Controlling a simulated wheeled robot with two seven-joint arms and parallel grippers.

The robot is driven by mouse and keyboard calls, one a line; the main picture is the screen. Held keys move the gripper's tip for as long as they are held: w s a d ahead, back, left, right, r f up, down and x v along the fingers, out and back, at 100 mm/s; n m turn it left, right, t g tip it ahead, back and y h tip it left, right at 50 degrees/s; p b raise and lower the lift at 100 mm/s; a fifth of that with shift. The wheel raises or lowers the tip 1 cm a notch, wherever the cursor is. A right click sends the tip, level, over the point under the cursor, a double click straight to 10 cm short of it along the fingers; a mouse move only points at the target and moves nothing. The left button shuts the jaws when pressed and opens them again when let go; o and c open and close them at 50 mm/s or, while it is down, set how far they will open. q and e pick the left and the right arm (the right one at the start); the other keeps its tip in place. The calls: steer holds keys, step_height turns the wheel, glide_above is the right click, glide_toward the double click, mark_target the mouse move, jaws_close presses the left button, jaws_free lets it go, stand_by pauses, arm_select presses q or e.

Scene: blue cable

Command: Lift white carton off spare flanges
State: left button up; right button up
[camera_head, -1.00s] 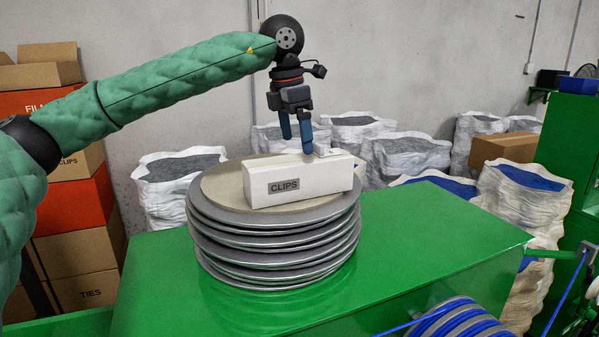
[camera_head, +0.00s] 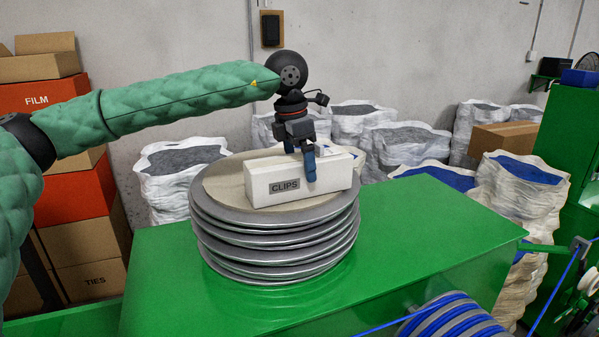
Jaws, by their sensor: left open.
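The white carton (camera_head: 260,181), labelled CLIPS, lies on top of the stack of grey spare flanges (camera_head: 275,245). A flat tan sheet (camera_head: 222,184) lies on the top flange under the carton. My left gripper (camera_head: 302,166) is open and points down at the carton's right half. One blue finger is in front of the carton's near face. The other finger is mostly hidden behind the carton. I cannot tell whether the fingers touch it. My right gripper is not in view.
The stack stands on a green cabinet top (camera_head: 430,225), clear to the right. A reel of blue cable (camera_head: 455,318) is at the front right. White sacks (camera_head: 405,148) stand behind. Cardboard and orange boxes (camera_head: 75,195) are stacked at left.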

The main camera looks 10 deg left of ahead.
arm_select(q)
steer(key=c, duration=1.8)
steer(key=shift+o, duration=0.2)
steer(key=shift+r, duration=0.15)
